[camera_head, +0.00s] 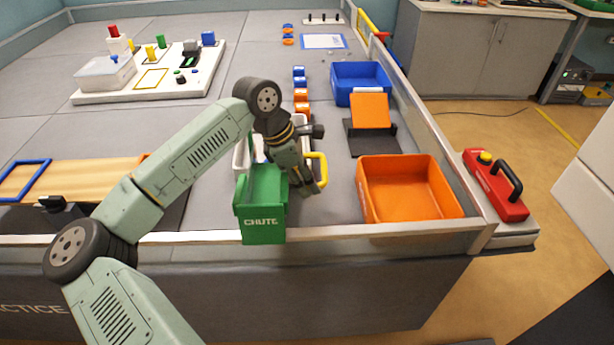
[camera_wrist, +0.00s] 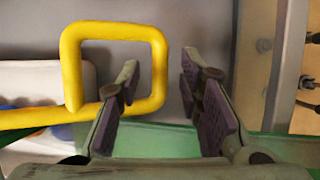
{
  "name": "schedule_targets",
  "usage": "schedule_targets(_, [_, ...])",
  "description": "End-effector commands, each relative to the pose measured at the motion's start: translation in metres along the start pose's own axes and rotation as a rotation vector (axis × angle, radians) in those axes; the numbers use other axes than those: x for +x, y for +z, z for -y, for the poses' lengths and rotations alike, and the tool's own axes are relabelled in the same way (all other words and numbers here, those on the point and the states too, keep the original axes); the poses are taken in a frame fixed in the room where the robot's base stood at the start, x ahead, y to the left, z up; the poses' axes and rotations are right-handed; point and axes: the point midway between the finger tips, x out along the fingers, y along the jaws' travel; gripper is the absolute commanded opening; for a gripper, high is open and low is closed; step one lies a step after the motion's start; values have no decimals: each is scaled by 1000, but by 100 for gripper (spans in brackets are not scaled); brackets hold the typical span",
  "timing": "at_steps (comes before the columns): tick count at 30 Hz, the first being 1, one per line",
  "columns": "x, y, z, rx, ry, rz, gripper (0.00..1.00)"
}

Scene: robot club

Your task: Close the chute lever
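The chute (camera_head: 264,207) is a green box labelled CHUTE at the front edge of the table. Its lever is a yellow loop handle (camera_head: 321,168) on the right side of the chute. In the wrist view the loop (camera_wrist: 158,75) fills the left and middle. My gripper (camera_head: 309,178) points down beside the chute at the lever. In the wrist view my gripper (camera_wrist: 160,75) is open. The loop's right bar shows between the two fingers, and the left finger overlaps the loop's opening. I cannot tell whether either finger touches the bar. My wrist partly hides the lever in the head view.
An orange bin (camera_head: 408,206) stands to the right, with an orange ramp (camera_head: 370,110) and a blue bin (camera_head: 349,72) behind it. A white bin (camera_head: 241,155) is behind the chute. The table's raised border (camera_head: 340,233) runs along the front.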

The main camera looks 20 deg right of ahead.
Motion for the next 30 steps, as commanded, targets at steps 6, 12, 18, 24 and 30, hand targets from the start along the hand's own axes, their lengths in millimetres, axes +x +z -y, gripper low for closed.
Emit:
schedule_targets(6, [2, 0, 0, 0, 0, 0, 33])
schedule_targets(12, [2, 0, 0, 0, 0, 0, 25])
schedule_targets(18, [2, 0, 0, 0, 0, 0, 12])
schedule_targets(24, [2, 0, 0, 0, 0, 0, 0])
schedule_targets(30, [2, 0, 0, 0, -1, 0, 0])
